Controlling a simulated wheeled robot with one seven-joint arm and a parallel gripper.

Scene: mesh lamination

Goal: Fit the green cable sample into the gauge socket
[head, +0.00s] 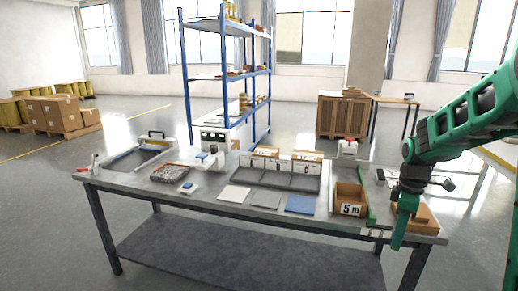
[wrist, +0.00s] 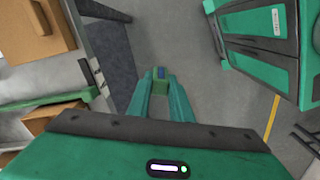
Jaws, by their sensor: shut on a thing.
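My gripper (wrist: 160,88) is shut on a small green piece with a blue spot (wrist: 160,75), which looks like the green cable sample. The piece sits between the fingertips, with the grey floor below it in the wrist view. In the head view my gripper (head: 398,240) hangs down at the right end of the workbench, by its front edge; the piece cannot be made out there. I cannot tell for sure which thing is the gauge socket.
A brown box (head: 424,222) lies behind my gripper.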

